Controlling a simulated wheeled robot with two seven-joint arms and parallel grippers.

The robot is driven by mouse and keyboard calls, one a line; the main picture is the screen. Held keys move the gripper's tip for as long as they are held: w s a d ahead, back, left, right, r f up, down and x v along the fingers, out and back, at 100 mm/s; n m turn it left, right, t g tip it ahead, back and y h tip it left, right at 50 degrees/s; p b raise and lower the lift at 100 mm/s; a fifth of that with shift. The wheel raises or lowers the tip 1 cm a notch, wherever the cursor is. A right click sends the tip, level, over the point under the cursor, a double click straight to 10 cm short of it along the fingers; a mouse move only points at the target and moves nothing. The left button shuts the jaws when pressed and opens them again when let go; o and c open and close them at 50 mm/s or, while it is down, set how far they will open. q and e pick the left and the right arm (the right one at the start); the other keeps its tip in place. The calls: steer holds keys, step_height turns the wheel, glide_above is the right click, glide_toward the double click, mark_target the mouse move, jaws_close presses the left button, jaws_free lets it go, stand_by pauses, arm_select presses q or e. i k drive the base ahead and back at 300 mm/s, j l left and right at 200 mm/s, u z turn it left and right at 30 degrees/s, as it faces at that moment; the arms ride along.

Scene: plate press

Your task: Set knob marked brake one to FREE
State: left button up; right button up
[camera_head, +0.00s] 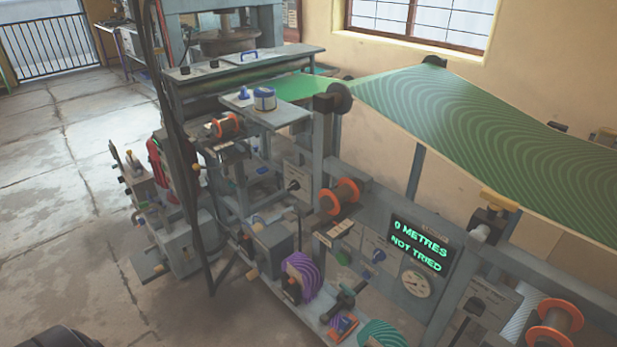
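No label reading brake one can be made out, so I cannot tell which control is that knob. A blue knob (378,256) sits on a pale plate on the machine's front panel. A black knob (294,186) stands out from another plate further left. A dark knob (475,305) is on a plate at lower right. The markings beside them are too small to read. Neither gripper shows in the head view.
A dark display (419,246) reads "0 METRES NOT TRIED", above a round gauge (416,284). Orange-flanged spools (340,196) and purple and teal rolls stick out along the front. A green patterned web (450,110) runs across the top right. Floor at left is clear.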

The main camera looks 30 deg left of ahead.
mark_target(294, 185)
steer(key=k+j+u, duration=0.15)
steer(key=u, duration=0.8)
steer(key=i+l+u, duration=0.1)
steer(key=l, duration=0.15)
steer(key=i+j+z, duration=0.1)
steer(key=z, duration=0.6)
steer(key=i+j+z, duration=0.15)
steer(key=j+z, duration=0.25)
steer(key=j, duration=0.5)
steer(key=j+z, duration=0.45)
steer(key=j, duration=0.4)
steer(key=i+j, duration=0.05)
